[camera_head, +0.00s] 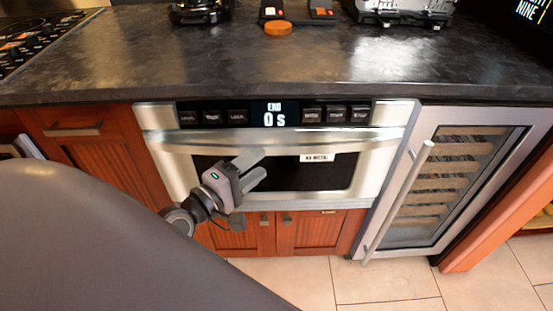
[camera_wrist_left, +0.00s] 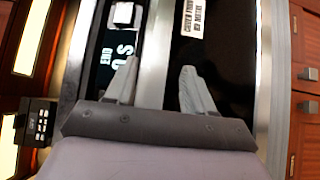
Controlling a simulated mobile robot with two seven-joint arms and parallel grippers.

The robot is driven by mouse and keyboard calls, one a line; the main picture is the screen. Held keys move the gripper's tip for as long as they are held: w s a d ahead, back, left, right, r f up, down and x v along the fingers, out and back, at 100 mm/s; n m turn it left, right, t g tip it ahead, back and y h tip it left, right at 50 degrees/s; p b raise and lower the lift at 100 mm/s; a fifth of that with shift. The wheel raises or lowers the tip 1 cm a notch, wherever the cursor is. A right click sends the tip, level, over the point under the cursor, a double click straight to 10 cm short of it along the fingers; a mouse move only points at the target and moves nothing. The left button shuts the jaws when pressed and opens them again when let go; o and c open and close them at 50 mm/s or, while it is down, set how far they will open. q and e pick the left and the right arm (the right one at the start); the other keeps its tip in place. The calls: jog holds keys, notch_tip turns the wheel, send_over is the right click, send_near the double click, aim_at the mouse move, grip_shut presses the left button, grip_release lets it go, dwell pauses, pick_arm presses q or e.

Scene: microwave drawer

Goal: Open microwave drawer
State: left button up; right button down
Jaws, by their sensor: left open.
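The microwave drawer (camera_head: 365,168) is built in under the counter and looks shut. It has a silver front, a dark window and a display (camera_head: 273,113) reading "END 0 s". Its long horizontal silver handle (camera_head: 330,139) runs below the control panel. My left gripper (camera_head: 262,165) is open and empty in front of the window, appearing just below the handle in the head view. In the left wrist view the open fingers (camera_wrist_left: 157,82) point at the front, with the silver handle strip (camera_wrist_left: 156,50) showing between them. Whether they touch it, I cannot tell. My right gripper is not in view.
A dark countertop (camera_head: 320,65) overhangs above, with appliances and an orange disc (camera_head: 278,28) at the back. Wooden cabinets (camera_head: 105,150) flank the left and sit below. A glass-door wine cooler (camera_head: 440,190) with a long slanted handle stands at right. Tiled floor (camera_head: 390,285) is clear in front.

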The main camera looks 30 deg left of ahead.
aim_at(276, 151)
pick_arm(q)
jog(key=shift+w+d+r, duration=0.1)
jog(key=shift+w, duration=0.55)
jog(key=shift+w+d, duration=0.2)
jog(key=shift+w, duration=0.75)
jog(key=shift+w+d, duration=0.15)
jog(key=shift+w, duration=0.75)
jog(key=shift+w+d, duration=0.2)
jog(key=shift+w, duration=0.75)
grip_shut()
